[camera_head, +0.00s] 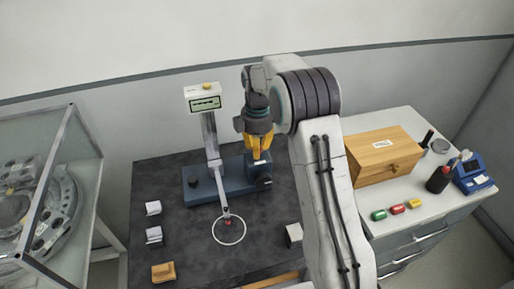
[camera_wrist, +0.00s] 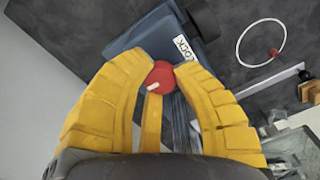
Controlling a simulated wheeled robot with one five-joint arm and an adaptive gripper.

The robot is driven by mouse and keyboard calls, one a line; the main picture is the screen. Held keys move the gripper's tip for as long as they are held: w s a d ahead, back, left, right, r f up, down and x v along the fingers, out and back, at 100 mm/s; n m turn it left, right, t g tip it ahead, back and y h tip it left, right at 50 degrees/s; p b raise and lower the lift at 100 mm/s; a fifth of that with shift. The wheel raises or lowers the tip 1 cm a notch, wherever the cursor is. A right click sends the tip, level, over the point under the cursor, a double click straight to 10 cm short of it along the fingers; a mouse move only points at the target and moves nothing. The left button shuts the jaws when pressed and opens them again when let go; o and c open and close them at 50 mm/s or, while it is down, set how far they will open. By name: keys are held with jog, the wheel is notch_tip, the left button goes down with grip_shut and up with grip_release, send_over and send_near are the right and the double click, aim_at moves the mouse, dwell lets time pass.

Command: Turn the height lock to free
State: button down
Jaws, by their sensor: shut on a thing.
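The height lock, a red round knob (camera_wrist: 160,75) with a white mark, shows in the wrist view beside a white label (camera_wrist: 183,45) that reads "LOCK". The mark lies on the knob's lower left side in that view. My gripper (camera_wrist: 158,72) has its yellow fingers closed around the knob. In the head view my gripper (camera_head: 257,154) points down over the right end of the blue instrument base (camera_head: 206,187). The red knob is hidden there by the fingers.
A post with a display (camera_head: 205,103) rises from the base. A thin arm carries a white ring (camera_head: 229,243) with a red bead. White blocks (camera_head: 153,208) lie left on the dark table (camera_head: 190,255). A wooden box (camera_head: 375,165) stands on the right cabinet. A glass case is far left.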

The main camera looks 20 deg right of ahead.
jog(key=shift+s+f+n, duration=0.15)
jog(key=shift+f+n, duration=0.05)
jog(key=shift+n, duration=0.4)
jog(key=c, duration=0.9)
grip_release()
jog(key=shift+r, duration=0.15)
jog(key=shift+c, duration=0.2)
notch_tip(320, 180, up, 12)
